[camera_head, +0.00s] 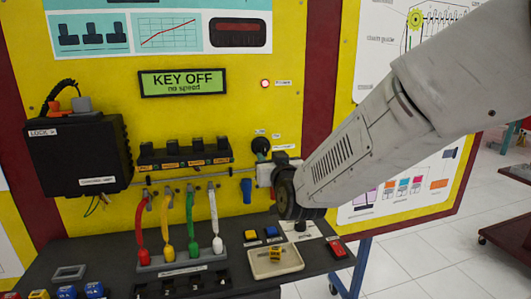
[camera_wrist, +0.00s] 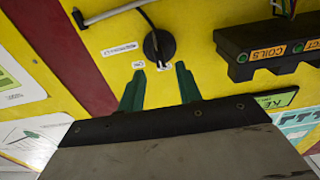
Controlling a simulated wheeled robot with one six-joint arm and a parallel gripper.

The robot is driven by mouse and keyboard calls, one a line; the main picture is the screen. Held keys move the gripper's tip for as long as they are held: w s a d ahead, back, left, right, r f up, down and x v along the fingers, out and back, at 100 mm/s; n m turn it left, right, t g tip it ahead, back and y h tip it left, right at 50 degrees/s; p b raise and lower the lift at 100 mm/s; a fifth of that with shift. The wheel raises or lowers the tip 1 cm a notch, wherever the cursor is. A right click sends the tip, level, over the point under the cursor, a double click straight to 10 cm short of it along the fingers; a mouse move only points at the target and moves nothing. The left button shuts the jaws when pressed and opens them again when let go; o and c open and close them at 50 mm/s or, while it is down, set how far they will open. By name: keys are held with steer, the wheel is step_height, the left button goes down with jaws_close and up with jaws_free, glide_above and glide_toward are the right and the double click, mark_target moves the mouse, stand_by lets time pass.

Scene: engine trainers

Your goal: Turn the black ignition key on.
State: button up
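The black ignition key (camera_wrist: 159,45) sits in a round black switch on the yellow panel, just beyond my fingertips in the wrist view. In the head view the round black switch (camera_head: 262,145) shows just above my wrist. The key lies ahead of the gap, not between the fingers. In the head view the fingers are hard to make out beside my wrist. The display (camera_head: 183,82) reads "KEY OFF, no speed".
A black coil rail (camera_wrist: 270,45) sticks out to the right in the wrist view, and a grey rod (camera_wrist: 115,12) runs close to the key. Below my wrist in the head view, a tray (camera_head: 276,262) with a yellow item stands on the dark bench. A red lamp (camera_head: 265,83) is beside the display.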

mark_target(266, 151)
steer(key=x, duration=0.5)
steer(key=shift+w, duration=0.15)
jaws_close()
steer(key=shift+m, duration=0.3)
steer(key=m, duration=0.5)
steer(key=shift+m, duration=0.3)
steer(key=m, duration=0.5)
steer(key=shift+d+m, duration=0.1)
steer(key=shift+m, duration=0.2)
